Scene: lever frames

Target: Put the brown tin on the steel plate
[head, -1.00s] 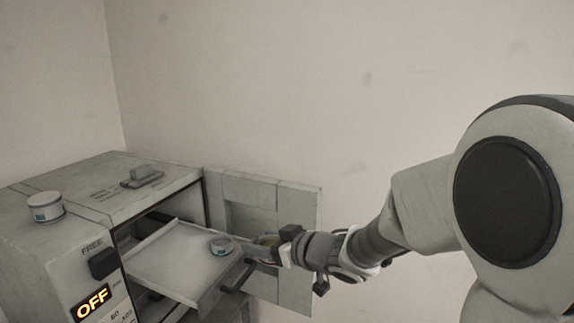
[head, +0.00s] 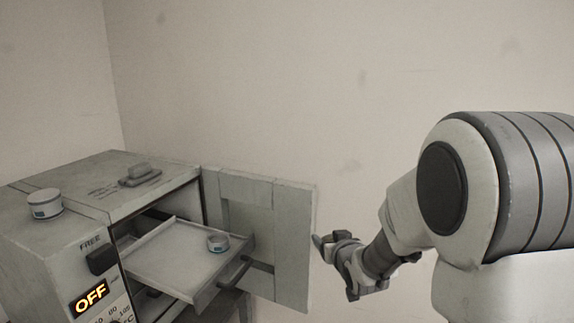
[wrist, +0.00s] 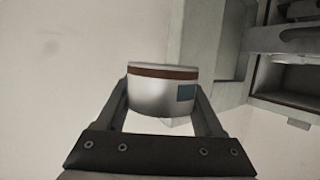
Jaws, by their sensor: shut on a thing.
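The brown tin (wrist: 160,92), a silvery round tin with a brown band and a teal label, fills the middle of the wrist view. My gripper (wrist: 162,100) is shut on it, one finger on each side. In the head view my gripper (head: 332,248) is in the air right of the oven's open door; the held tin cannot be made out there. A pale flat tray (head: 165,262) is pulled out of the oven, with a small tin (head: 218,242) on its right part. I cannot tell whether this tray is the steel plate.
The grey oven (head: 75,240) stands at left, its display reading OFF. Its door (head: 292,235) stands open between the tray and my gripper. A white tin (head: 45,204) and a grey block (head: 140,172) on a flat base are on top. Open air surrounds my gripper.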

